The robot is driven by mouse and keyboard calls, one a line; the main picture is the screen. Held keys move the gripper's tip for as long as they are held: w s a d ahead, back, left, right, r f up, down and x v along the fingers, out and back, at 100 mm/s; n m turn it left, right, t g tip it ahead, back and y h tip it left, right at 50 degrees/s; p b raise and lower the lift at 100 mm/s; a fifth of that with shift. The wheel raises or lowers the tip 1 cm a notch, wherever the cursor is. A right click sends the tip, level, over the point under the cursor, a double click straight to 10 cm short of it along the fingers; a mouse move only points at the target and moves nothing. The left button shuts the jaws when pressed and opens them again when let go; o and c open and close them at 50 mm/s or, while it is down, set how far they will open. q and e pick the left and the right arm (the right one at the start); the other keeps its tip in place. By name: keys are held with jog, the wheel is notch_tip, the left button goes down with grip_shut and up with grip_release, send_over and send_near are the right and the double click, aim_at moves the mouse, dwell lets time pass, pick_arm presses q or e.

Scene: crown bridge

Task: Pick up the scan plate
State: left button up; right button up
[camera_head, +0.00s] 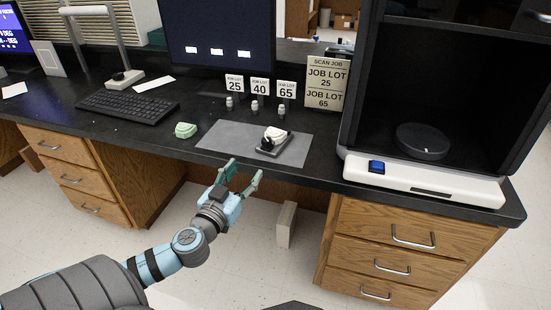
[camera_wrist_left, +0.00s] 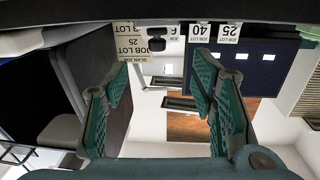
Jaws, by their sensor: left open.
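The scan plate (camera_head: 290,153) looks like a small dark grey plate with a white and black piece on it. It rests on the grey mat (camera_head: 225,137) near the front edge of the black bench. My left gripper (camera_head: 244,171) is open and empty, in front of the bench edge and to the lower left of the plate. Its two green fingers (camera_wrist_left: 160,68) stand wide apart in the left wrist view, with nothing between them. A small dark object (camera_wrist_left: 157,44) shows beyond the fingertips; I cannot tell what it is. My right gripper is not in view.
A scanner cabinet (camera_head: 359,100) with a black round disc (camera_head: 421,140) stands right. Number cards (camera_head: 260,86) with small bottles are behind the mat. A green case (camera_head: 185,130) and keyboard (camera_head: 128,107) lie left. A sign (camera_head: 325,83) stands behind. The mat's left part is clear.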

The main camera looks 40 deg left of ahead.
aim_at(265, 145)
pick_arm(q)
jog(key=x, duration=1.4)
jog(key=shift+w+d+r, duration=0.2)
jog(key=shift+r, duration=0.25)
grip_shut()
